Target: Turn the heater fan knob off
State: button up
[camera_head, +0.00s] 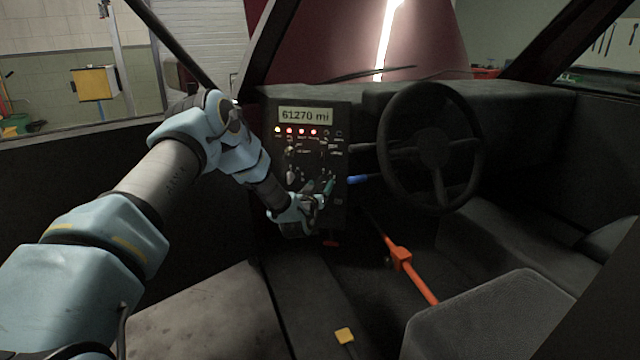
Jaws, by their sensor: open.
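The black control panel (336,215) stands upright left of the steering wheel. It bears a display reading 61270 mi, a row of small lit lamps, and several small switches and knobs. A small pale knob (290,152) is below the lamps, and another small control (290,175) is lower on the left. The labels are too small to read, so I cannot tell which is the heater fan knob. My gripper (320,188) is open at the lower part of the panel and hides some of it. I cannot tell whether it touches a control.
The steering wheel (385,150) is close to the right of the panel. A blue lever (357,179) sticks out between them. An orange bar (401,258) slants across the floor below. A yellow-topped lever (345,335) and a seat (490,315) are in front.

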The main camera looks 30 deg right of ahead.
jog(key=shift+w+d, duration=0.3)
jog(key=shift+w, duration=0.05)
grip_shut()
dwell(0.5)
